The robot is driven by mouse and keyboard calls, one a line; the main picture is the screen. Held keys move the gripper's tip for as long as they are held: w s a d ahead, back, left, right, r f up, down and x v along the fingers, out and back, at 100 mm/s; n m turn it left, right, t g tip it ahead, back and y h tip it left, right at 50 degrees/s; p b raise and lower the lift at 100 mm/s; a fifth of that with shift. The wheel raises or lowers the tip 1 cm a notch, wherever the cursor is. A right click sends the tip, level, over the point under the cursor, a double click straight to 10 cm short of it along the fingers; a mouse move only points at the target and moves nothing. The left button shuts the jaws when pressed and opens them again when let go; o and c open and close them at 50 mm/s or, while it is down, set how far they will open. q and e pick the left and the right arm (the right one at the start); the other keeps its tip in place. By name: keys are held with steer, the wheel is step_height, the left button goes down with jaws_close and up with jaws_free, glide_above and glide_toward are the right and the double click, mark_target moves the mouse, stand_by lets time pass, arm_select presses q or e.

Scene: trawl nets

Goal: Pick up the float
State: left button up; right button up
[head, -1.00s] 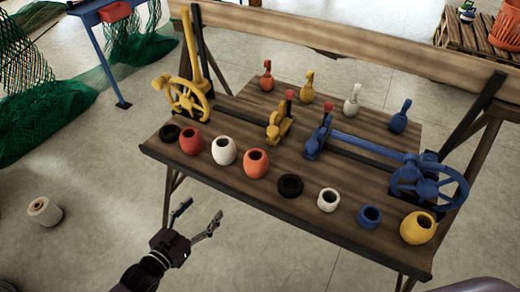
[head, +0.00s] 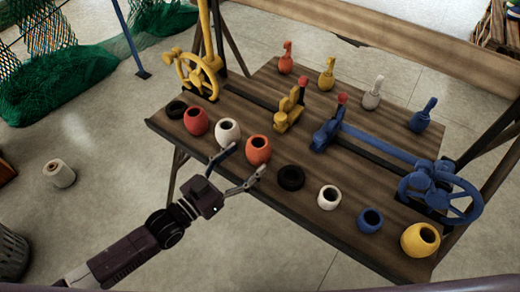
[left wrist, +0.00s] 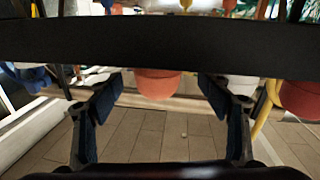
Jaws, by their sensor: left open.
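Several rounded floats with dark top openings line the front of the wooden bench (head: 300,210); the pictures do not single one out. They include a red float (head: 196,121), a white float (head: 228,132), an orange float (head: 258,149), a smaller white float (head: 328,197), a blue float (head: 370,220) and a yellow float (head: 420,240). My left gripper (head: 248,160) is open and empty at the bench's front edge, its fingers pointing at the orange float. In the left wrist view the orange float (left wrist: 158,84) shows between the spread fingers, partly hidden by a dark band. My right gripper is not seen.
Dark rings (head: 290,178) lie among the floats. A yellow handwheel (head: 197,75) stands at the left end and a blue handwheel (head: 440,195) at the right. Small upright bottle-like pieces (head: 372,93) stand behind. A spool (head: 59,173) is on the open floor.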

mark_target(249, 159)
arm_select(q)
steer(key=b+x, duration=0.1)
steer(key=x, duration=0.3)
steer(key=shift+s+d+f, duration=0.15)
steer(key=shift+w+d+b, duration=0.3)
steer(key=shift+w+b, duration=0.05)
steer(key=shift+w, duration=0.05)
steer(key=shift+c, duration=0.8)
steer(key=c, duration=1.1)
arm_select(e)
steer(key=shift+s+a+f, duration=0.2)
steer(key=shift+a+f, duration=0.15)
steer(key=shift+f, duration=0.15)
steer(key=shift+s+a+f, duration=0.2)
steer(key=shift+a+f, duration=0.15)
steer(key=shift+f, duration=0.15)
arm_select(q)
steer(key=shift+c, duration=0.2)
step_height(249, 159, up, 20)
steer(key=p, duration=0.2)
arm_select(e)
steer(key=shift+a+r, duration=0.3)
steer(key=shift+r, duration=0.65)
